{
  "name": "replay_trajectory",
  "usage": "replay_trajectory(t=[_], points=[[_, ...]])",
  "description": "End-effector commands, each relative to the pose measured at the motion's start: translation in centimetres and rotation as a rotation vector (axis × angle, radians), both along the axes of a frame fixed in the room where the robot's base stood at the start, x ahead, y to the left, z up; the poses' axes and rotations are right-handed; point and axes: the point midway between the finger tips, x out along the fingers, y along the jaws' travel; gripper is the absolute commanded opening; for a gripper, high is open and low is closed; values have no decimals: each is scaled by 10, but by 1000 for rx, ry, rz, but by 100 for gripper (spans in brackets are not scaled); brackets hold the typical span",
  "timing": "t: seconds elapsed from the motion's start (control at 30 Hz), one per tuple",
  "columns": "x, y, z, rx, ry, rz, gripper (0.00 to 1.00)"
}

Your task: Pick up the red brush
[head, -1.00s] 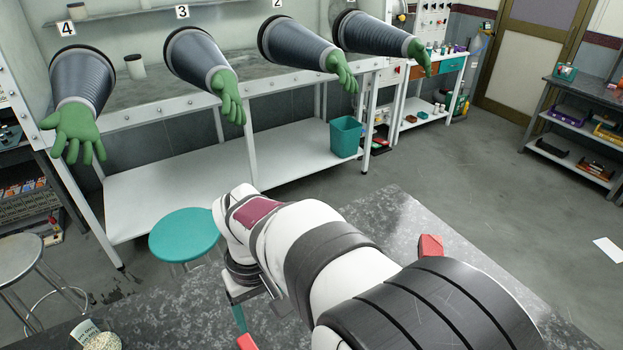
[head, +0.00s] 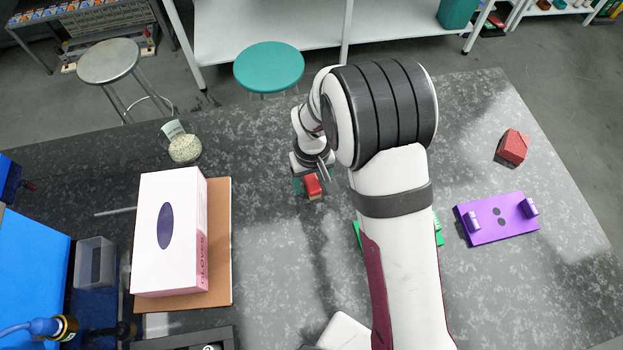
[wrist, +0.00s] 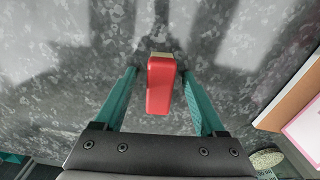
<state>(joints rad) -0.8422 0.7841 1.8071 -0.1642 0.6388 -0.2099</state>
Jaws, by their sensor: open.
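The red brush (head: 312,185) stands or lies on the dark speckled table, left of my arm in the head view; its pose is hard to tell there. In the wrist view the brush (wrist: 161,86) is a red block with a tan strip at its far end. My gripper (wrist: 159,72) is open, with a teal finger on each side of the brush and visible gaps to both. In the head view my gripper (head: 309,176) is at the brush, partly hidden by my wrist.
A glove box (head: 170,235) lies on a brown board (head: 220,260) to the left. A purple holder (head: 497,220) and a red block (head: 513,147) are to the right. A green item (head: 438,232) is partly behind my arm.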

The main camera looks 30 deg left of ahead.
Motion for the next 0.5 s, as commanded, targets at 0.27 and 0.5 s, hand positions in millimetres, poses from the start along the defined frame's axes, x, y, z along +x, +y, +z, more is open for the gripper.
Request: replay_trajectory(t=[0.27, 0.5], points=[[0, 0, 1, 0, 0, 0, 40], [0, 0, 1, 0, 0, 0, 0]])
